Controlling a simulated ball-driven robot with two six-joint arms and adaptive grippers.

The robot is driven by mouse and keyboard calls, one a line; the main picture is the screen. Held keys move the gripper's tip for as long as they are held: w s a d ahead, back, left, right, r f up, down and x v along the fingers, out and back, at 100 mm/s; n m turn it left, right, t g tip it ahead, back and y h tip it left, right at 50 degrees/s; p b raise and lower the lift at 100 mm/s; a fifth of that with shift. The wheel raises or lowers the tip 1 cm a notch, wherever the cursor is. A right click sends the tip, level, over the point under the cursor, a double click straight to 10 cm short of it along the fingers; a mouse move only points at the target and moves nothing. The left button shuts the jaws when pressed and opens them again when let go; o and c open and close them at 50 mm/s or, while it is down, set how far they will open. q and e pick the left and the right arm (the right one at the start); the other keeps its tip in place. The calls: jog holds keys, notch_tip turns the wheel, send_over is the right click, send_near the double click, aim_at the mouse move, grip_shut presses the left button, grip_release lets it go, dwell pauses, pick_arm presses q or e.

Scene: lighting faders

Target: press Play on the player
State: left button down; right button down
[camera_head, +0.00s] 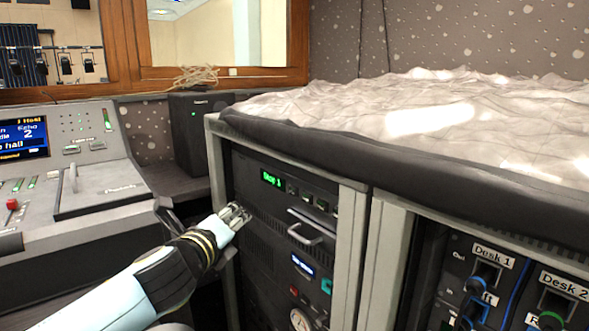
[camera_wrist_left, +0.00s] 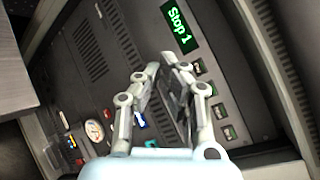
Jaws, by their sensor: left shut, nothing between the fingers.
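The player (camera_head: 262,199) is the dark unit at the top of the rack, with a lit green display (camera_head: 272,180) that begins with "Stop". In the left wrist view the display (camera_wrist_left: 179,27) reads "Stop 1". A row of small buttons (camera_head: 307,198) runs to the right of it; they also show in the left wrist view (camera_wrist_left: 222,110). Their symbols are too small to tell which is Play. My left gripper (camera_head: 237,213) is shut and empty, left of and below the display in the head view. Its fingertips (camera_wrist_left: 173,62) partly cover the panel. My right gripper is out of view.
A drawer handle (camera_head: 304,235) sticks out below the buttons. The rack's pale frame (camera_head: 350,240) borders the player, and a black-edged top covered in wrinkled sheeting (camera_head: 420,110) overhangs it. A lighting desk (camera_head: 100,180) stands left, a black speaker (camera_head: 190,130) behind.

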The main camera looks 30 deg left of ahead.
aim_at(293, 192)
pick_arm(q)
jog(key=shift+w+a+r, duration=0.1)
jog(key=shift+w+r, duration=0.15)
jog(key=shift+r, duration=0.4)
jog(key=shift+w+a+r, duration=0.1)
jog(key=shift+w+r, duration=0.1)
jog(key=shift+r, duration=0.4)
jog(key=w+d, duration=0.3)
jog(key=w, duration=0.5)
jog(key=shift+d, duration=0.25)
dwell(0.4)
jog(key=shift+w+p, duration=0.15)
jog(key=shift+p, duration=0.15)
jog(key=shift+w+d, duration=0.15)
jog(key=shift+w, duration=0.15)
